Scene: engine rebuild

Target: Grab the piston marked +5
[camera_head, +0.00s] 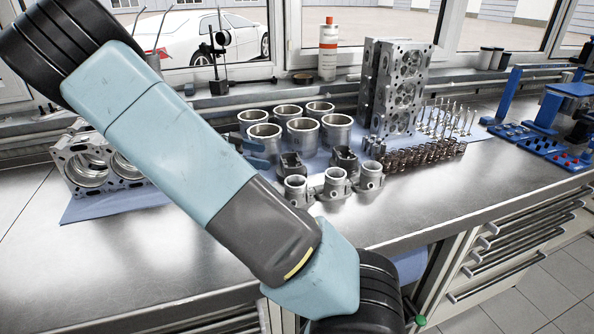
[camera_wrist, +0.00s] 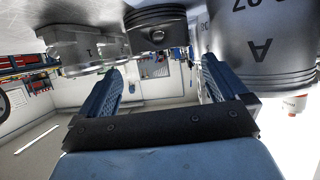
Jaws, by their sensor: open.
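No +5 mark is legible in either view. In the wrist view, whose picture is upside down, a dark grooved piston (camera_wrist: 155,30) shows beyond the gap of my open gripper (camera_wrist: 161,72). A large grey metal cylinder (camera_wrist: 262,45) marked "A" and partly "07" looms at the right, close to the right finger. A lighter metal part (camera_wrist: 90,48) is at the left. Nothing is between the fingers. In the head view, small grey cylindrical parts (camera_head: 335,183) stand at the bench front, with dark parts (camera_head: 292,164) behind them.
Several cylinder liners (camera_head: 303,135) stand behind the small parts. Cylinder heads (camera_head: 400,90), springs (camera_head: 425,155) and valves (camera_head: 447,118) are to the right. An engine block (camera_head: 95,160) sits left. The bench front (camera_head: 440,205) is bare.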

